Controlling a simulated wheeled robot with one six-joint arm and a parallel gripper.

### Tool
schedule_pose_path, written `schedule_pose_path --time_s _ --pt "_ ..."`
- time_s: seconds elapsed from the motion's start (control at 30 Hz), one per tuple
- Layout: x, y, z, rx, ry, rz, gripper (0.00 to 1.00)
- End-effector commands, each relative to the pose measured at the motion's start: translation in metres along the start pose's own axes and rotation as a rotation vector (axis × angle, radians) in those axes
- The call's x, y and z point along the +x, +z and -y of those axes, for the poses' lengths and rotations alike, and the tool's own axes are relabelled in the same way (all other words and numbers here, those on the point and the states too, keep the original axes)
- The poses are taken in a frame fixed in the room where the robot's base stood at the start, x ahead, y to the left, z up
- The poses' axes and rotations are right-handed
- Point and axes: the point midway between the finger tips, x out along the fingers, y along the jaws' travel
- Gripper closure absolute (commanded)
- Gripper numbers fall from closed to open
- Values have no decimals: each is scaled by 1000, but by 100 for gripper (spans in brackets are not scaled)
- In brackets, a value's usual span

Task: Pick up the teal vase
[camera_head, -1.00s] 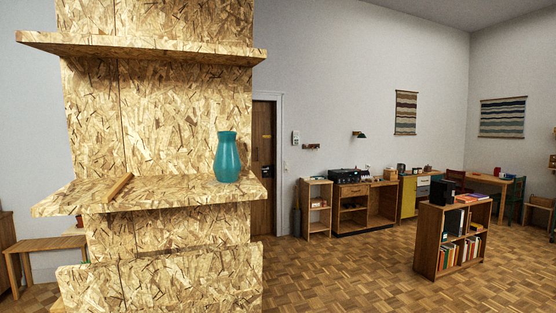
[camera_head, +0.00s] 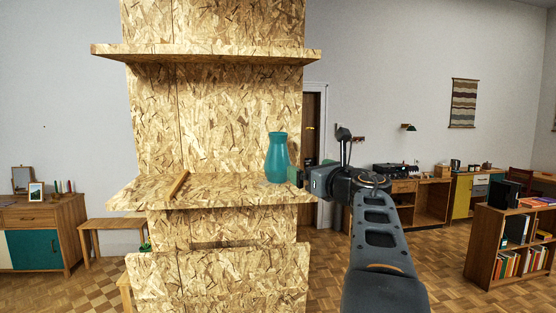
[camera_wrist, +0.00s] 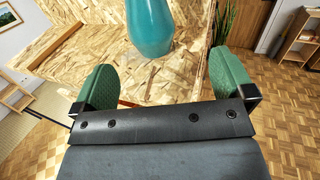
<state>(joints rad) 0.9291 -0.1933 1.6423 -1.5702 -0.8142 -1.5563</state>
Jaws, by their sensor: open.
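The teal vase (camera_head: 277,158) stands upright near the right end of the OSB shelf board (camera_head: 235,191). In the wrist view the vase (camera_wrist: 151,27) is ahead of my gripper (camera_wrist: 163,85), between the lines of its two green fingers but beyond their tips. The vase's top is cut off there. In the head view my gripper (camera_head: 297,177) reaches in from the right at about the height of the vase's lower body. It is open and empty. Whether a finger touches the vase cannot be told from the head view.
A wooden stick (camera_head: 179,184) lies on the same shelf, left of the vase. An upper OSB shelf (camera_head: 205,52) overhangs above. A low bookcase (camera_head: 510,245) stands at right, and a small bench (camera_head: 112,226) at left. Shelf space between stick and vase is clear.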

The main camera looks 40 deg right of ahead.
Motion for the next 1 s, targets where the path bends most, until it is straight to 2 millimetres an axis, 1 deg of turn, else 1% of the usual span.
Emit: schedule_pose_path --time_s 0.03,0.1,0.17,0.23,0.4,0.6,0.7,0.87,1.0 --pt "-2 1 -2 -76 31 -19 0" --pt "-2 1 -5 -161 71 -41 0" --pt "0 1 -8 -207 96 -53 0" --pt "9 0 -10 -236 113 -62 0" --pt "39 -2 -15 -248 122 -65 0" --pt "68 -5 -18 -247 119 -63 0" --pt "76 -6 -18 -246 117 -63 0" --pt "83 -7 -19 -246 116 -63 0" --pt "100 -8 -19 -243 118 -65 0"
